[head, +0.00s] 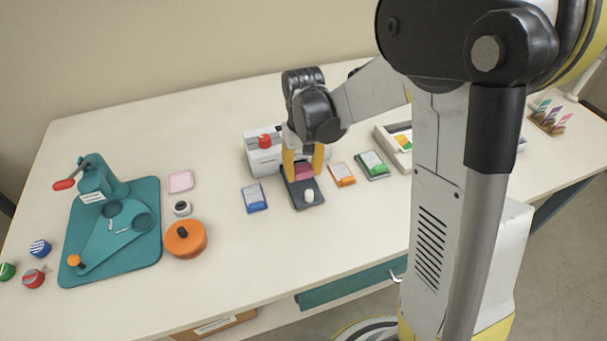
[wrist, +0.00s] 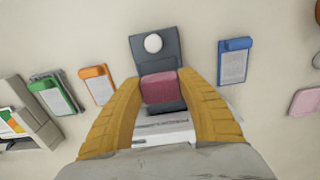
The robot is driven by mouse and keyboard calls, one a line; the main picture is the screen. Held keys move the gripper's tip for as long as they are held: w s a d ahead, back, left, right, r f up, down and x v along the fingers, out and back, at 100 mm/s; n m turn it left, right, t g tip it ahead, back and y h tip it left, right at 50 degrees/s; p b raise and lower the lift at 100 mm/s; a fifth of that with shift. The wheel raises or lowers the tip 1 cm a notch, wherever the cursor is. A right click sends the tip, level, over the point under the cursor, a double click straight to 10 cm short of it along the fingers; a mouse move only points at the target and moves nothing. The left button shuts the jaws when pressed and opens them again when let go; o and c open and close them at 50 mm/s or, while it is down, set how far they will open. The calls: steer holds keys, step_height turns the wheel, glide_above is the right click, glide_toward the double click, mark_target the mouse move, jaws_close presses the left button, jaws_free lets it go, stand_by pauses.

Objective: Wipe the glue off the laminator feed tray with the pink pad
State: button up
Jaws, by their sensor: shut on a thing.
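The laminator (head: 264,156) is a white box with a red knob, and its dark grey feed tray (head: 313,202) reaches out toward the front. A round white blob of glue (head: 309,196) lies near the tray's outer end; it also shows in the wrist view (wrist: 153,43). My gripper (head: 305,172) is over the inner part of the tray with its yellow fingers pointing down. It is shut on the pink pad (wrist: 160,88), which sits over the tray between the fingers, apart from the glue. Whether the pad touches the tray I cannot tell.
A blue card (head: 254,198) lies left of the tray, and an orange card (head: 341,174) and green card (head: 372,164) lie right of it. A teal press (head: 110,225), light pink pad (head: 180,181) and orange round container (head: 185,239) stand at left.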

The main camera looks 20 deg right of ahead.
mark_target(303, 170)
steer(key=shift+r+p, duration=1.4)
steer(key=shift+r, duration=0.85)
